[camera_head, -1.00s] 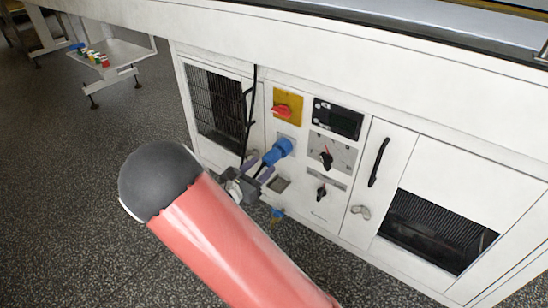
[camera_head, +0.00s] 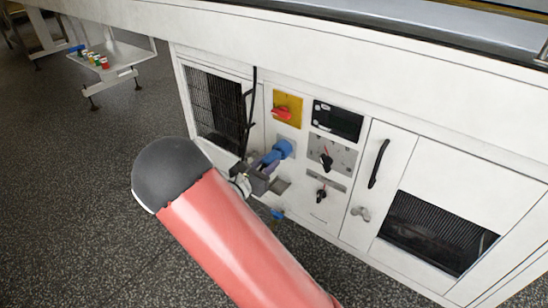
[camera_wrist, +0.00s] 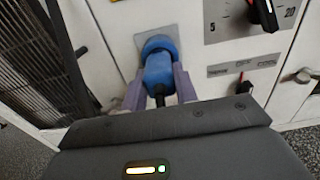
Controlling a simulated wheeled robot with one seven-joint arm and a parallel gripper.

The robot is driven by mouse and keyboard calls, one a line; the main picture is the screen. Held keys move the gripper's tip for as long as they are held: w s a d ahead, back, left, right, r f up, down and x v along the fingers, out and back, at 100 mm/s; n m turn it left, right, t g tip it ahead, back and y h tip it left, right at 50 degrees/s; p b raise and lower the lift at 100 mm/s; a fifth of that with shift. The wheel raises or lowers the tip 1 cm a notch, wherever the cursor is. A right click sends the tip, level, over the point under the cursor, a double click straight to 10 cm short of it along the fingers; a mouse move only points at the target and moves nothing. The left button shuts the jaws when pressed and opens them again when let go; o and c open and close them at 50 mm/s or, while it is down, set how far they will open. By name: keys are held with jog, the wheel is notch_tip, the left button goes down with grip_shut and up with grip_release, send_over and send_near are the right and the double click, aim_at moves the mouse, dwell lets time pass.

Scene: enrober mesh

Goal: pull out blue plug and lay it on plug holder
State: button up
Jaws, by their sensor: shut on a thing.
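The blue plug (camera_head: 268,159) sits at the blue socket (camera_head: 284,149) on the white machine panel, below the yellow plate with the red switch. In the wrist view the plug (camera_wrist: 159,72) points at the panel, and its black cable end faces me. My gripper (camera_head: 266,163) is shut on the plug, with one finger on each side; the gripper (camera_wrist: 156,88) also shows in the wrist view. I cannot tell whether the plug is fully seated. The plug holder is not clearly identifiable; a small grey ledge (camera_head: 280,186) sits on the panel below the socket.

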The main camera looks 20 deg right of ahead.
grip_shut()
jog(key=shift+p+v, duration=0.65)
jog(key=shift+v, duration=2.35)
